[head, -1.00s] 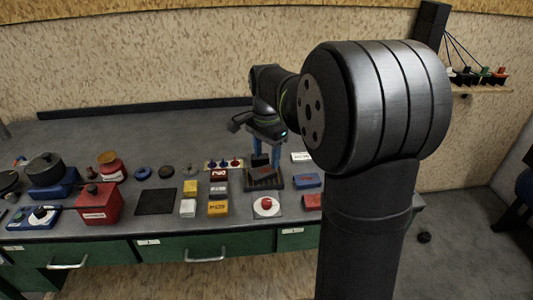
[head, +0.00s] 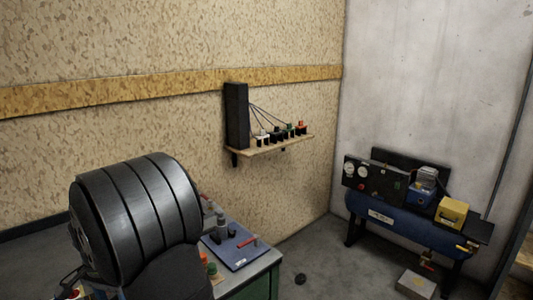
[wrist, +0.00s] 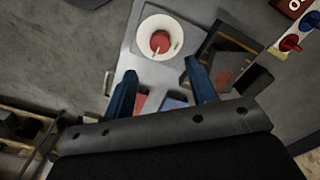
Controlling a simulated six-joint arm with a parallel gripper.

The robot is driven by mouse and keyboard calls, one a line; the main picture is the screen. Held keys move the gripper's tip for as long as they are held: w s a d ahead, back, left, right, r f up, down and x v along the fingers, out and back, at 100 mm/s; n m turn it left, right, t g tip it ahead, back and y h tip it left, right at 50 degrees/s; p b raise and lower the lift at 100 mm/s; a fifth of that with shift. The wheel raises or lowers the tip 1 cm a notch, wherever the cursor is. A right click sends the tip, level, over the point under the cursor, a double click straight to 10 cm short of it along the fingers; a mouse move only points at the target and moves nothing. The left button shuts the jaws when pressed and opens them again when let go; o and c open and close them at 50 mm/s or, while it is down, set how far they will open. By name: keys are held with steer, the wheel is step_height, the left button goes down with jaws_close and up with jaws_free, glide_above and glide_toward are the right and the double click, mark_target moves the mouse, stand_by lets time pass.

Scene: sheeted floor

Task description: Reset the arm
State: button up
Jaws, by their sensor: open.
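My gripper (wrist: 160,72) shows in the wrist view with its two blue fingers apart and nothing between them. It is above the workbench, near a white round dish (wrist: 172,30) with a red knob-like centre. A dark tray (wrist: 224,62) with an item in it lies to the right of the fingers. Parts of a red block (wrist: 140,102) and a blue block (wrist: 173,103) show between the fingers, close to the gripper body. In the head view only a thick dark link of my arm shows at lower left; the gripper is out of that view.
In the head view, a blue panel (head: 236,247) lies on the bench end. A wall shelf (head: 270,147) holds several small items. A blue compressor-like machine (head: 400,222) stands at right.

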step_height(320, 180, down, 9)
steer(key=shift+r, duration=0.2)
steer(key=shift+r, duration=0.1)
step_height(320, 180, up, 17)
step_height(320, 180, down, 17)
steer(key=shift+f, duration=0.1)
steer(key=n, duration=0.3)
steer(key=shift+n, duration=0.4)
steer(key=n, duration=0.3)
steer(key=shift+n, duration=0.4)
steer(key=n, duration=0.8)
stand_by(0.4)
